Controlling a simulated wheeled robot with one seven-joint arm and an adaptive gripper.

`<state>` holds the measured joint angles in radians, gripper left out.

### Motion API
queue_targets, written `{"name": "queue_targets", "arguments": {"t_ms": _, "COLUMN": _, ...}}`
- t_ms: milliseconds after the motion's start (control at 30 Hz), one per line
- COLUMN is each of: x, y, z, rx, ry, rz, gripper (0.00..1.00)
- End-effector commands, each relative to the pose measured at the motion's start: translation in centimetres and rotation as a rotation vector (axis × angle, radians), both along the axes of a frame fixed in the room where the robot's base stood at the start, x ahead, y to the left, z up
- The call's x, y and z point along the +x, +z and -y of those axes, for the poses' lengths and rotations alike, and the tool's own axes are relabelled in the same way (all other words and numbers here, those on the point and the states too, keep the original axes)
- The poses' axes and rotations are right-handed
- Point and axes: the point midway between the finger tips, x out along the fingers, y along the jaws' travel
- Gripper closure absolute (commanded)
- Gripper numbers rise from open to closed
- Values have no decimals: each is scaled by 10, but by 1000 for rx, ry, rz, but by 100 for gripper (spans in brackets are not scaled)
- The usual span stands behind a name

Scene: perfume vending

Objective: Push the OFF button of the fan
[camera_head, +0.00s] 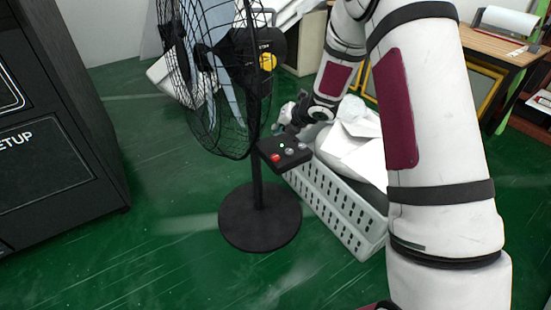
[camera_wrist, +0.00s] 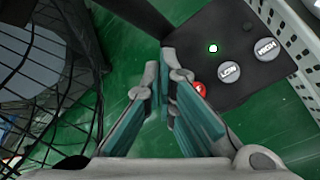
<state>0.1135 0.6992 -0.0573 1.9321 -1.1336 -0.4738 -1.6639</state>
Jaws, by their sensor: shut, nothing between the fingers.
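The black pedestal fan (camera_head: 258,190) stands on the green floor, its wire cage at the top. Its dark control box (camera_head: 270,148) carries a red button (camera_head: 275,157), grey buttons and a lit green light. In the wrist view, the box (camera_wrist: 240,25) shows buttons marked LOW (camera_wrist: 229,72) and HIGH (camera_wrist: 266,49). The red button (camera_wrist: 199,88) is partly hidden behind a finger, so its label is not readable. My gripper (camera_head: 287,122) is shut and empty beside the box; in the wrist view its fingertips (camera_wrist: 165,75) are just left of the red button. Contact cannot be told.
A light grey perforated crate (camera_head: 335,205) holding white items stands right of the fan, close to the control box. A black cabinet (camera_head: 55,130) stands at the left. A wooden table (camera_head: 490,42) is at the back right. Green floor is open in front of the fan.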

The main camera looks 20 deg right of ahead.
Motion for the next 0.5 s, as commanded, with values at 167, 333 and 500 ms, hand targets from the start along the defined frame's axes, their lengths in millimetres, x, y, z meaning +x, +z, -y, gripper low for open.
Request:
{"name": "queue_targets", "arguments": {"t_ms": 167, "x": 0, "y": -22, "z": 0, "rx": 0, "ry": -1, "rz": -2, "gripper": 100}}
{"name": "queue_targets", "arguments": {"t_ms": 333, "x": 0, "y": -46, "z": 0, "rx": 0, "ry": 0, "rz": -2, "gripper": 100}}
{"name": "queue_targets", "arguments": {"t_ms": 500, "x": 0, "y": -66, "z": 0, "rx": 0, "ry": -1, "rz": -2, "gripper": 100}}
